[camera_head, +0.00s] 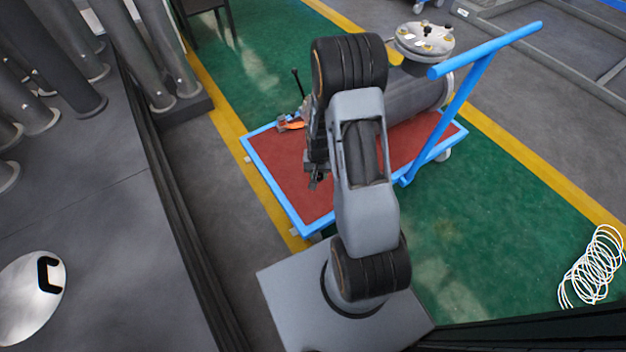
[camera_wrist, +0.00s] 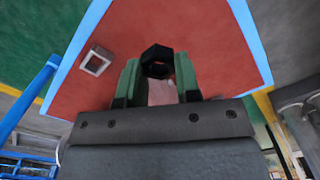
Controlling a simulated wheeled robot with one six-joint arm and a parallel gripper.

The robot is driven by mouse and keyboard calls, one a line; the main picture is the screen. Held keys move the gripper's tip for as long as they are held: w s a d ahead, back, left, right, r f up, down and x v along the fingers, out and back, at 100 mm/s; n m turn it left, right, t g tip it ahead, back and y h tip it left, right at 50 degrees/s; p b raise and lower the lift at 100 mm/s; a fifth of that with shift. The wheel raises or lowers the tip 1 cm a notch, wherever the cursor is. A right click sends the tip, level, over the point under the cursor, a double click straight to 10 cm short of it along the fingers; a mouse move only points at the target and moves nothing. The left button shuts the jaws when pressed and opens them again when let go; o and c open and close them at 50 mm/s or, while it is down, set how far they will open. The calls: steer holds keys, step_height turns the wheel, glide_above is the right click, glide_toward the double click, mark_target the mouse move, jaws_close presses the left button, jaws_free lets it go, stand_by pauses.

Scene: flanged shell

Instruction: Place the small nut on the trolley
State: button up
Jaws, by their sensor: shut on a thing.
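The small nut (camera_wrist: 157,61) is a dark hexagonal ring. In the wrist view it sits between the tips of my gripper (camera_wrist: 157,80), whose green fingers are shut on it. The trolley has a red deck with a blue rim (camera_wrist: 250,35). The deck fills the picture behind the nut; the gap between them is hard to judge. In the head view my gripper (camera_head: 317,180) points down over the red deck of the trolley (camera_head: 287,170). The nut cannot be made out there.
A grey flanged shell (camera_head: 415,97) lies on the trolley's far right, behind the blue handle (camera_head: 485,50). An orange-and-dark item (camera_head: 291,123) lies near the far left rim. A square hollow piece (camera_wrist: 97,60) lies on the deck. The deck's near left is clear.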

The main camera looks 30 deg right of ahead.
steer(key=s+d+f+m+p, duration=0.2)
steer(key=s+d+f+m, duration=0.3)
steer(key=s, duration=0.3)
steer(key=b, duration=0.5)
glide_above(322, 189)
step_height(322, 189, down, 9)
steer(key=shift+s+f, duration=0.1)
steer(key=shift+s, duration=0.05)
steer(key=shift+w+f, duration=0.25)
steer(key=shift+f, duration=0.15)
steer(key=shift+f+b, duration=0.7)
steer(key=shift+f, duration=0.7)
steer(key=shift+f, duration=0.15)
steer(key=o, duration=0.9)
steer(key=shift+o, duration=0.2)
